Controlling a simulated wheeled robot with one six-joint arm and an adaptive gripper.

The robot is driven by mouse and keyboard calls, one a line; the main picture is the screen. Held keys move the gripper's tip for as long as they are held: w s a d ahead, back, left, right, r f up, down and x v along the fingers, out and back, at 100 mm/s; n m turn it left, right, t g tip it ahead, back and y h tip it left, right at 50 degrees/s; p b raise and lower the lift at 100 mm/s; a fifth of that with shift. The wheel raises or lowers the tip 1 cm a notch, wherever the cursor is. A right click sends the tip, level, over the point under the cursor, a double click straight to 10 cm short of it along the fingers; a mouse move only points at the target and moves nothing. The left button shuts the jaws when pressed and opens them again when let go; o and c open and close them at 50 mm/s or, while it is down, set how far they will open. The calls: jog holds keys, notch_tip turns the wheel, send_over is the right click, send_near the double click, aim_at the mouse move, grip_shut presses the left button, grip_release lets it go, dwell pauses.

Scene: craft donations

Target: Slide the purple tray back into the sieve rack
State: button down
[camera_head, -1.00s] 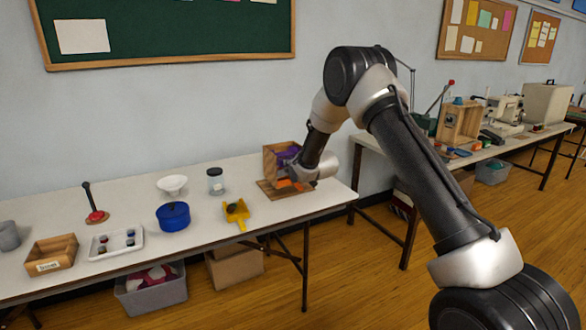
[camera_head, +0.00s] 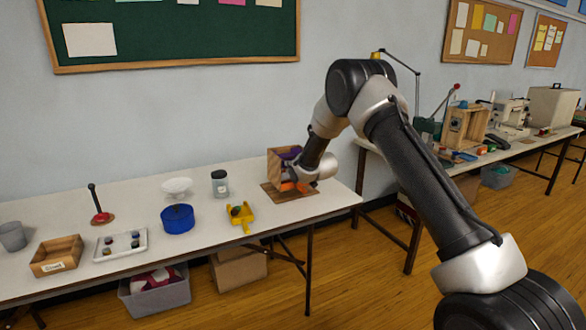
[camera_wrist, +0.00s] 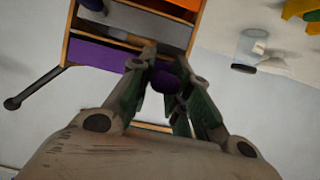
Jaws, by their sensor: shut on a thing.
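The wooden sieve rack (camera_head: 273,163) stands near the right end of the long white table. In the wrist view its wooden frame (camera_wrist: 66,38) holds trays in several slots. The purple tray (camera_wrist: 100,54) lies across the rack there; a purple patch of it also shows behind my arm in the head view (camera_head: 291,152). My gripper (camera_wrist: 160,66) is shut around a small dark purple piece, seemingly the tray's knob. How far the tray sits inside the rack is hidden by my fingers and arm.
Farther left are a white tray (camera_head: 121,256) and a wooden box (camera_head: 57,262).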

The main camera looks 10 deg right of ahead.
jog(key=shift+w+f, duration=0.1)
jog(key=shift+f, duration=0.1)
jog(key=c, duration=1.3)
grip_release()
jog(key=shift+o, duration=0.2)
